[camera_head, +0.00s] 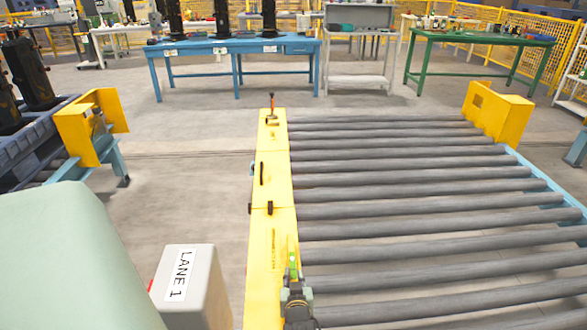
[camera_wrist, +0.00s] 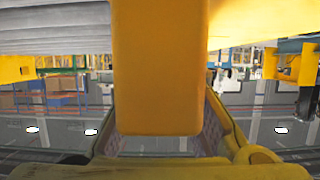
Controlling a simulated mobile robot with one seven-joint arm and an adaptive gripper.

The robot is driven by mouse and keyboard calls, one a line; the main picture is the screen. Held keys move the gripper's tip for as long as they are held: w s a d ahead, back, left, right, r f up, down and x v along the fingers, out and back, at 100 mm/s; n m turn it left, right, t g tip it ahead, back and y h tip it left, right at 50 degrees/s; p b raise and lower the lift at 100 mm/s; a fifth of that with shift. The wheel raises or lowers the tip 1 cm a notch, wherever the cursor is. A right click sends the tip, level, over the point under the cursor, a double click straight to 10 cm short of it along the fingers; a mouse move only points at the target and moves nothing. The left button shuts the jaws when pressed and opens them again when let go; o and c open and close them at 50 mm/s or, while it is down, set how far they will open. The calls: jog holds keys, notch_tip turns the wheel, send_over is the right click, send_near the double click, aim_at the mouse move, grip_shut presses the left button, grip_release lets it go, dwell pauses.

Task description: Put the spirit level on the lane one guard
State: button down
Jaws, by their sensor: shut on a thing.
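The lane one guard is taken to be the long yellow rail (camera_head: 268,225) along the left edge of the roller conveyor, near the box labelled LANE 1 (camera_head: 180,275). My gripper (camera_head: 294,283) is at the near part of this guard, by its right edge. A narrow yellow-green piece (camera_head: 292,258), seemingly the spirit level, stands up from the gripper. In the wrist view a broad orange-yellow bar (camera_wrist: 160,70) lies between the two fingers of my gripper (camera_wrist: 163,140), which is shut on it. Whether the level touches the guard cannot be told.
Small dark items (camera_head: 262,173) lie on the guard's middle, and a tool with an orange tip (camera_head: 272,102) is at its far end. Grey rollers (camera_head: 420,210) fill the right. A yellow end guard (camera_head: 497,112) stands far right. Blue (camera_head: 230,47) and green (camera_head: 480,38) tables stand behind.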

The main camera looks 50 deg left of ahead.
jog(key=shift+f, duration=0.35)
jog(key=shift+f, duration=0.15)
jog(key=c, duration=1.4)
grip_release()
jog(key=shift+c, duration=0.2)
